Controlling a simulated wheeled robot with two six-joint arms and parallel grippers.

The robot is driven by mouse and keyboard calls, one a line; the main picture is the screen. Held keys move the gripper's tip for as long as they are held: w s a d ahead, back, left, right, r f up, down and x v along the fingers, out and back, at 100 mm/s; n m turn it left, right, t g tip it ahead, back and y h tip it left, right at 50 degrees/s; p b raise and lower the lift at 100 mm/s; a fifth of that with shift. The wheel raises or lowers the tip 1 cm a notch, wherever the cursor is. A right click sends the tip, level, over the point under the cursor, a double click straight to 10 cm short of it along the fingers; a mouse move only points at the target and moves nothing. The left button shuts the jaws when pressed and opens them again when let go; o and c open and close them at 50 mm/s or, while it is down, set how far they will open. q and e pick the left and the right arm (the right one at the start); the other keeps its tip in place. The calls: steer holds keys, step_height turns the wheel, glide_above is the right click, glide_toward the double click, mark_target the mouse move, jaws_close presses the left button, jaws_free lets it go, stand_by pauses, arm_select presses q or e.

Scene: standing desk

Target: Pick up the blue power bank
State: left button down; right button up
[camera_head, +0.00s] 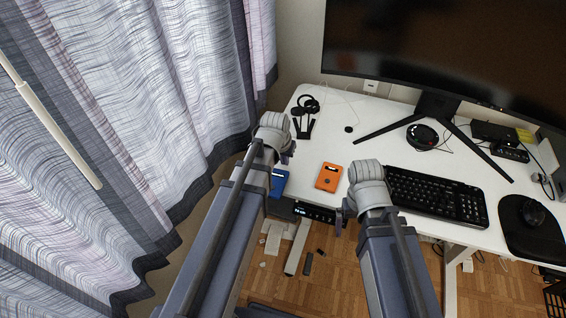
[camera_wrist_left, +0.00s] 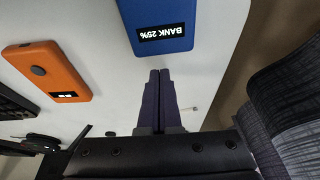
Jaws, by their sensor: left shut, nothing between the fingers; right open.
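The blue power bank (camera_head: 279,183) lies at the front left edge of the white desk, partly hidden by my left arm in the head view. In the left wrist view the blue power bank (camera_wrist_left: 160,22) shows a dark label reading "BANK 25%", upside down. My left gripper (camera_wrist_left: 158,76) is shut and empty, its fingertips just short of the labelled end of the power bank. In the head view my left gripper (camera_head: 287,155) is mostly hidden behind its own wrist. My right gripper (camera_head: 341,217) is open, in front of the desk edge.
The keyboard (camera_head: 436,195) lies further right. Headphones on a stand (camera_head: 304,117) are behind. The curtain (camera_head: 150,90) hangs close on the left. Desk middle is clear.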

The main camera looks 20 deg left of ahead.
arm_select(q)
steer(key=shift+w+r+p, duration=0.3)
steer(key=shift+w, duration=0.3)
steer(key=shift+w+r+p, duration=0.25)
steer(key=shift+w, duration=0.3)
steer(key=p+v, duration=0.8)
steer(key=v, duration=0.1)
steer(key=shift+s, duration=0.25)
